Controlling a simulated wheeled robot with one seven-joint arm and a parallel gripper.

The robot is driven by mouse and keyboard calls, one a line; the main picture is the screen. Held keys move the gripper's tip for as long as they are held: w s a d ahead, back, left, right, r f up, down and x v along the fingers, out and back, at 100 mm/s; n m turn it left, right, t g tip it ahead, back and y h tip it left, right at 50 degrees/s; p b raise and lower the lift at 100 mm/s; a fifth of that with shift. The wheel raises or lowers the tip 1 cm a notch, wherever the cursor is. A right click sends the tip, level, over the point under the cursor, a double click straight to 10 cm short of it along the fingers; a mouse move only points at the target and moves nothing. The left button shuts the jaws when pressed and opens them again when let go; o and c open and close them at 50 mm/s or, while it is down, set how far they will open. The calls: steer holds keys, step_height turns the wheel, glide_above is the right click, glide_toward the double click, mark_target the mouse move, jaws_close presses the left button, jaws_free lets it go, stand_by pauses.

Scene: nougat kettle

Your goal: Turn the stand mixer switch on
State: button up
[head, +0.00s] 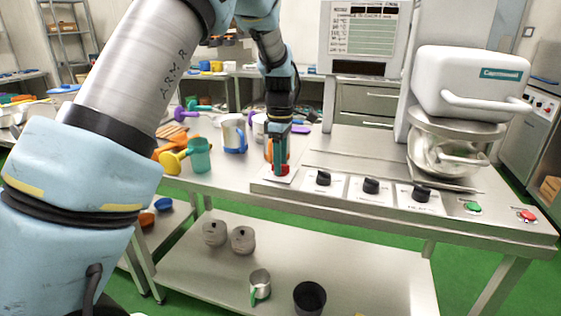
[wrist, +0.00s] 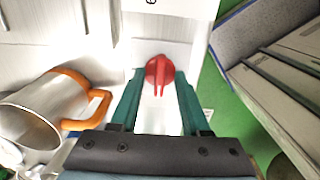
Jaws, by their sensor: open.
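The white stand mixer (head: 465,85) stands on the right of the steel counter, above a clear or metal bowl (head: 437,150). A red rotary switch (head: 282,170) sits at the left end of the control panel in front. It also shows in the wrist view (wrist: 158,68), with its grip ridge pointing toward my gripper. My gripper (head: 280,160) is at this red switch, pointing down. Its teal fingers (wrist: 160,80) are open, one on each side of the switch. I cannot tell whether they touch it.
Three black knobs (head: 371,186), a green button (head: 473,207) and a red button (head: 527,215) line the panel to the right. More jugs (head: 233,135) stand to the left.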

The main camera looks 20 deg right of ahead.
steer(key=shift+c, duration=0.2)
jaws_close()
steer(key=shift+r+m, duration=0.1)
steer(key=shift+m, duration=0.2)
steer(key=m+p, duration=0.1)
steer(key=m, duration=0.2)
steer(key=shift+m, duration=0.3)
steer(key=m, duration=0.4)
steer(key=shift+m+p, duration=0.3)
steer(key=m, duration=0.4)
steer(key=m+p, duration=0.1)
steer(key=m, duration=0.4)
stand_by(0.4)
